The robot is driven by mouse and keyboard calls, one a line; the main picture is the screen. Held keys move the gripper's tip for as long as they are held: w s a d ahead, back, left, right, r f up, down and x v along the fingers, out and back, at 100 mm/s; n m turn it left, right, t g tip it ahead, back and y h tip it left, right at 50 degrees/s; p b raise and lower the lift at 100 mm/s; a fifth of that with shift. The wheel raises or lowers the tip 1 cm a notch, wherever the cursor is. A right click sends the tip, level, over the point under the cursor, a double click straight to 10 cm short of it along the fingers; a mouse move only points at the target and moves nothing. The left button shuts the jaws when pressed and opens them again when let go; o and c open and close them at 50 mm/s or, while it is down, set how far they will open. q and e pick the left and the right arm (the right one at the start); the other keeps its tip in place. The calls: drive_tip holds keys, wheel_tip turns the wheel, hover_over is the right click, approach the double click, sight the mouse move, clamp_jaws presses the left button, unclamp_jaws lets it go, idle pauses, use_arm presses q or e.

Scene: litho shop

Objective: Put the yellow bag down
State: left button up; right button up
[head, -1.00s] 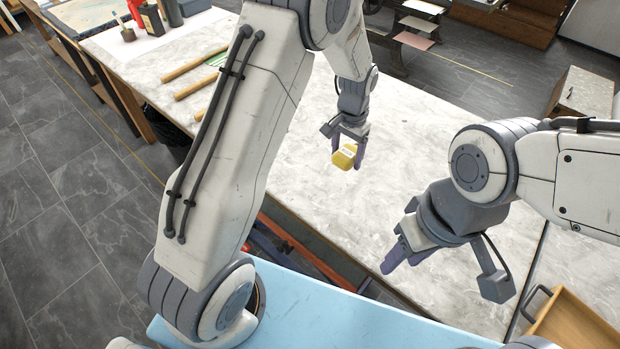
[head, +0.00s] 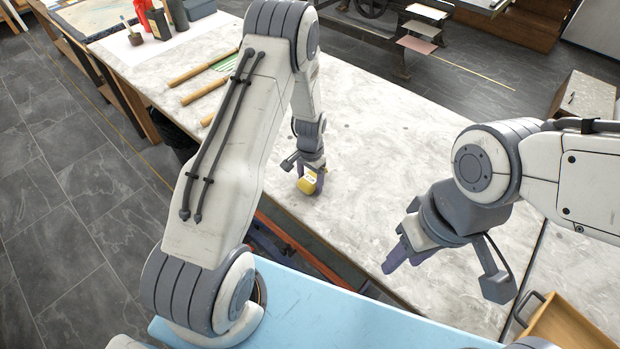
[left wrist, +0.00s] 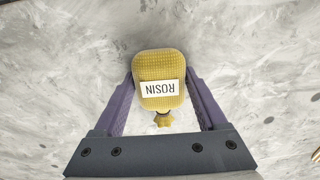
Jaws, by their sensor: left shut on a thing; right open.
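The yellow bag (head: 306,184) is small, with a white label. In the left wrist view the bag (left wrist: 160,66) shows the word ROSIN and a tied neck toward the gripper. My left gripper (head: 312,180) is shut on the bag, one purple finger on each side, over the marble worktop (head: 375,130). The bag is at or just above the worktop; I cannot tell whether it touches. My right gripper (head: 392,262) is open and empty over the front part of the worktop.
Wooden rods (head: 205,93) lie on the worktop at the left, beyond my left arm. Dark bottles (head: 158,24) and a red one stand at the back left. A wooden drawer or tray (head: 570,328) is at the lower right. The worktop around the bag is clear.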

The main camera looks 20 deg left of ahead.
use_arm(q)
drive_tip(key=shift+f, duration=0.15)
drive_tip(key=o, duration=1.2)
drive_tip(key=shift+o, duration=0.2)
